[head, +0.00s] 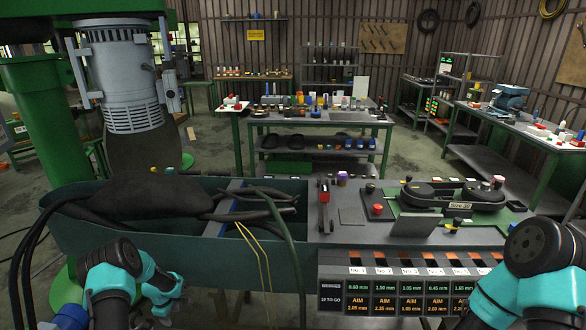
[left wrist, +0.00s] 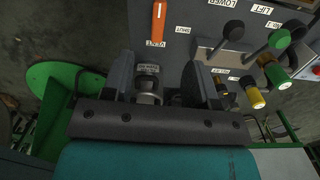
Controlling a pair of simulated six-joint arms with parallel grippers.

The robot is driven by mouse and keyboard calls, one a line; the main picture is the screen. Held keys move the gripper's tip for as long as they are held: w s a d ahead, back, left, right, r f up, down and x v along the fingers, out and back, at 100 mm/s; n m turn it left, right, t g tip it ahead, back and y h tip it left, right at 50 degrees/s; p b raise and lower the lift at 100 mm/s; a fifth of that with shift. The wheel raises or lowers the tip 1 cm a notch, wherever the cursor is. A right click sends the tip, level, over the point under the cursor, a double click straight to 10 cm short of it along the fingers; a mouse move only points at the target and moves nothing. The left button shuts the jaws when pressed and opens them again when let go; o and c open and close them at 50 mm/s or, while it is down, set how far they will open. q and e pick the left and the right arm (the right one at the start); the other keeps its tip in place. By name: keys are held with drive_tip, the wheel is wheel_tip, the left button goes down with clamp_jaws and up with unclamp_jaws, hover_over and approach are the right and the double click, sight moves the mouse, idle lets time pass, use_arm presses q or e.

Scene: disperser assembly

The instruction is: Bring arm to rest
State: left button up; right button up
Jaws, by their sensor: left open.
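My left arm (head: 115,275) is teal and black and comes in at the lower left of the head view, in front of the green bin. Its gripper (head: 168,298) hangs low beside the bin's front wall. In the left wrist view the two dark fingers (left wrist: 165,80) stand apart, with nothing visibly clamped. A grey metal fitting (left wrist: 148,85) shows in the gap between them; I cannot tell its distance. My right arm (head: 525,270) is at the lower right, in front of the bench; its fingers do not show.
A grey panel with an orange VENT lever (left wrist: 158,25) and several knobs lies beyond the left fingers. The green bin (head: 110,235) holds black hoses. A grey bench (head: 350,235) carries a red-handled tool (head: 324,200) and a dark device (head: 450,195). A large grey motor (head: 122,80) stands at left.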

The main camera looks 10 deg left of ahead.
use_arm(q)
drive_tip(key=s+d+r+m+h, duration=0.1)
drive_tip(key=s+d+m, duration=0.15)
drive_tip(key=d, duration=0.65)
drive_tip(key=s+d+r+m+h, duration=0.15)
drive_tip(key=d+m, duration=0.25)
drive_tip(key=d, duration=0.4)
drive_tip(key=s+d+r+m+h, duration=0.1)
drive_tip(key=s+d+m, duration=0.15)
drive_tip(key=d, duration=0.65)
drive_tip(key=s+d+r+m, duration=0.4)
drive_tip(key=s+d, duration=0.2)
drive_tip(key=s, duration=0.1)
drive_tip(key=s+d+r+m, duration=0.3)
drive_tip(key=s+d+r, duration=0.1)
drive_tip(key=s+d, duration=0.2)
drive_tip(key=shift+s+d+m+t, duration=0.15)
drive_tip(key=shift+s+m+t, duration=0.2)
drive_tip(key=shift+s, duration=0.4)
drive_tip(key=shift+r, duration=0.1)
